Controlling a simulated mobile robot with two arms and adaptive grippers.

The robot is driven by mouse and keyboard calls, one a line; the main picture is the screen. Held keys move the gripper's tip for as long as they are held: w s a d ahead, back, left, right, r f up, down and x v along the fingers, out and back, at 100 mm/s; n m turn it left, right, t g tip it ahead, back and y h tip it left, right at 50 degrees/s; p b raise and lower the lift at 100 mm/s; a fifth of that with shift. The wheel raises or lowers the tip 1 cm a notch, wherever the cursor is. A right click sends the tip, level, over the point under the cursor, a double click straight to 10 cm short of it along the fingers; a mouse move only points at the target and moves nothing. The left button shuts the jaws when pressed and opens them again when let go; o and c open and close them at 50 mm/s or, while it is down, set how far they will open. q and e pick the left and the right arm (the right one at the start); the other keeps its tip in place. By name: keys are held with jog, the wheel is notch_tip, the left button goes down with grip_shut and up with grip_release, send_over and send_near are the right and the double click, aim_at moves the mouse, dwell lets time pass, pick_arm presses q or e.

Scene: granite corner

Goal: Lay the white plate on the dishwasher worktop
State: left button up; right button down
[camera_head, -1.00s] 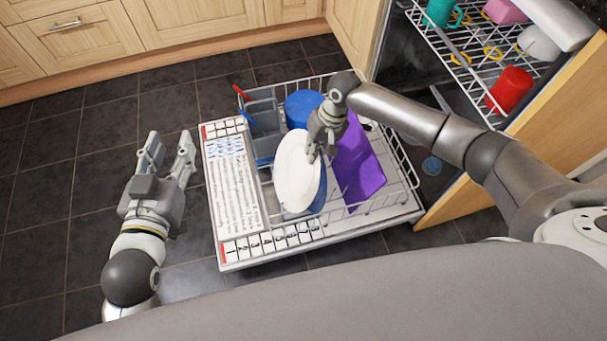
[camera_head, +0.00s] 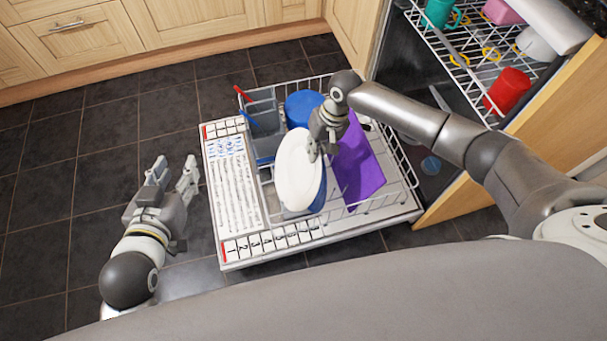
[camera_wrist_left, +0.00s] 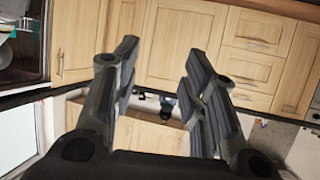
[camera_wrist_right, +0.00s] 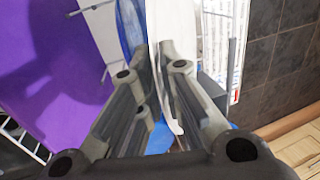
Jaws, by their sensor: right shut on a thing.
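The white plate (camera_head: 297,172) stands tilted in the lower dishwasher rack, in front of a blue dish. My right gripper (camera_head: 316,152) is shut on the plate's edge. In the right wrist view the plate (camera_wrist_right: 186,60) runs between the two fingers (camera_wrist_right: 163,85). My left gripper (camera_head: 174,172) is open and empty above the floor, left of the dishwasher door. In the left wrist view its fingers (camera_wrist_left: 160,75) are wide apart with cupboards beyond. No surface that I can surely call the dishwasher worktop shows.
The open dishwasher door (camera_head: 236,200) lies flat under the rack. A purple board (camera_head: 356,165), a blue bowl (camera_head: 303,106) and a grey cutlery basket (camera_head: 264,115) are in the rack. The upper rack (camera_head: 475,62) holds a red cup (camera_head: 510,90). Dark floor is clear at left.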

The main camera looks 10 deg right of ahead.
jog(key=shift+d+r+p, duration=0.1)
jog(key=shift+r+p, duration=0.35)
jog(key=shift+d+r+p, duration=0.1)
jog(key=shift+r+p, duration=0.25)
jog(key=shift+p, duration=0.05)
pick_arm(q)
jog(key=s+a+f+g+y+p, duration=0.1)
jog(key=s+a+f+g, duration=0.1)
jog(key=s+f+g, duration=0.2)
jog(key=s+a+f+g+y+p, duration=0.1)
jog(key=s+g, duration=0.4)
jog(key=s, duration=0.5)
jog(key=shift+s+a+f+n+g+y+p, duration=0.35)
jog(key=shift+a+f+p, duration=0.2)
jog(key=shift+a+f, duration=0.7)
pick_arm(e)
jog(key=shift+v, duration=1.35)
